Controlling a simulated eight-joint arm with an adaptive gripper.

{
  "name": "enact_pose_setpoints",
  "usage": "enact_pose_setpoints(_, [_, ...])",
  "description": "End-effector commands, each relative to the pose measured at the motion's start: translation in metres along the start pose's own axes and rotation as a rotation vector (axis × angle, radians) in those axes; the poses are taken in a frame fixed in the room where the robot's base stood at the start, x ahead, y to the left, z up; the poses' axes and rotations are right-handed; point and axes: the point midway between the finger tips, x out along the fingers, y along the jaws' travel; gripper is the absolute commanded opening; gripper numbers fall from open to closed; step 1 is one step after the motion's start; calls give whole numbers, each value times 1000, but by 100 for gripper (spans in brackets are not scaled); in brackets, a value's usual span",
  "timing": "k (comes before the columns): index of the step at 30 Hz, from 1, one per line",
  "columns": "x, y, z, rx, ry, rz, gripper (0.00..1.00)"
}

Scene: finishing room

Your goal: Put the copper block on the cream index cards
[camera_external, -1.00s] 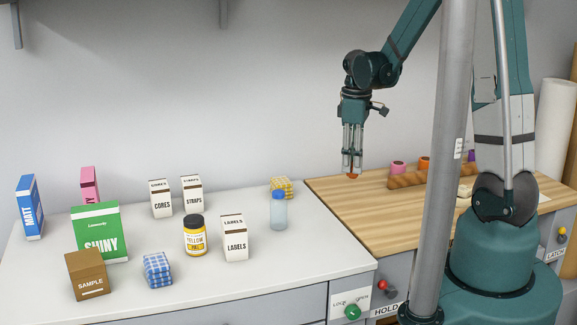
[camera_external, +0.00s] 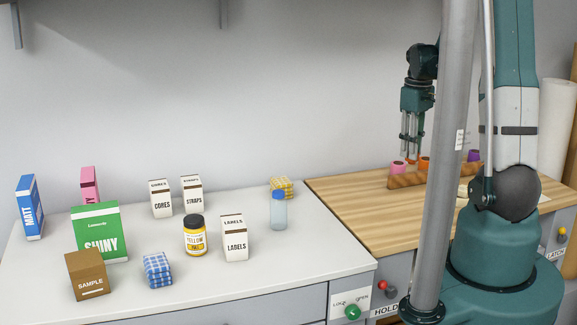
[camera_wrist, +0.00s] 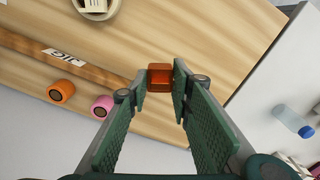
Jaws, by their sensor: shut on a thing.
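The copper block (camera_wrist: 160,74) is a small reddish-orange cube between the fingertips of my gripper (camera_wrist: 160,88) in the wrist view. My gripper is shut on it and holds it above the wooden worktop. In the external view my gripper (camera_external: 411,156) hangs over the worktop, close to the coloured rolls in that picture; the block is hard to make out there. A cream item (camera_external: 463,191) lies on the worktop, partly behind the grey post. I cannot tell whether it is the cream index cards.
A wooden bar marked JIG (camera_wrist: 25,42) lies on the worktop (camera_external: 350,205), with pink (camera_wrist: 102,106) and orange (camera_wrist: 61,91) rolls beside it. A round cream container (camera_wrist: 96,9) is cut off at the wrist view's top. Boxes and a bottle (camera_external: 279,212) stand on the white counter.

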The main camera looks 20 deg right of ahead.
Motion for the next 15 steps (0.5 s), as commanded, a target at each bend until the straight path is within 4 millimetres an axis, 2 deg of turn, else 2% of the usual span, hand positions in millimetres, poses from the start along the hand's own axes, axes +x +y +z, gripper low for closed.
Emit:
enact_pose_setpoints(3, [-3,23,16,61,0,0,6])
enact_pose_setpoints(15, [-9,92,75,258,0,0,6])
